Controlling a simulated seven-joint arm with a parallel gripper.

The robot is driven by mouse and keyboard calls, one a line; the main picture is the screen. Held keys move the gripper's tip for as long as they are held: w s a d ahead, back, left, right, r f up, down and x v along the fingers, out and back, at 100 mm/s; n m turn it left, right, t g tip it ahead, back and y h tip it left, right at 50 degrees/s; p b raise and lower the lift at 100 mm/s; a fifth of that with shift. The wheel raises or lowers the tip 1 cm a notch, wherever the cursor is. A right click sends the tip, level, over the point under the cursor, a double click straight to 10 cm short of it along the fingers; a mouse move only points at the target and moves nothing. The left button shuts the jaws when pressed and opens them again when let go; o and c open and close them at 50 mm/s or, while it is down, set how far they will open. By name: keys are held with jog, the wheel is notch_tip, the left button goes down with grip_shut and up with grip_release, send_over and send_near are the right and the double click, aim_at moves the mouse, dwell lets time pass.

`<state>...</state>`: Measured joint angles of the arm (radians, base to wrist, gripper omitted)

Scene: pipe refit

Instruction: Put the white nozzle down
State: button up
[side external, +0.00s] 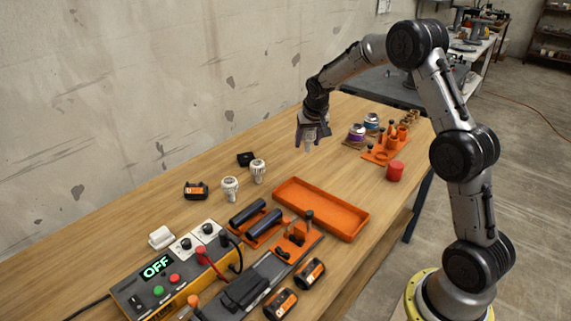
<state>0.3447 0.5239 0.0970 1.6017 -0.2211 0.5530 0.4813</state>
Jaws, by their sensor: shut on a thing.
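My gripper (312,132) is in the air over the back middle of the table, pointing down. It is shut on a small pale nozzle (308,146), whose lower end shows below the fingers. The fingers hide its upper part. The nozzle appears to be above the wooden table (225,150); its exact height cannot be told. Two white ribbed fittings, one (230,189) to the left and another (258,172), stand upright on the table, apart from my gripper.
An empty-looking orange tray (350,236) lies in front. An orange rack (382,154), a red cylinder (395,171) and purple-banded cans (357,133) stand right. A control box reading OFF (157,272) and dark cylinders (247,213) are front left.

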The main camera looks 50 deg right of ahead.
jog(key=w+d+f, duration=0.1)
jog(key=w+f, duration=0.2)
jog(key=w, duration=0.1)
jog(key=w+d+f, duration=0.2)
jog(key=w+f, duration=0.1)
jog(key=w, duration=0.1)
jog(key=w+d+f, duration=0.1)
jog(key=w+f, duration=0.2)
jog(key=w, duration=0.1)
jog(key=shift+w+d+f, duration=0.3)
jog(key=shift+d, duration=0.1)
jog(key=shift+w+f, duration=0.15)
jog(key=shift+f, duration=1.6)
jog(key=shift+f, duration=0.15)
jog(key=o, duration=1.3)
jog(key=v, duration=1.2)
jog(key=shift+r, duration=0.2)
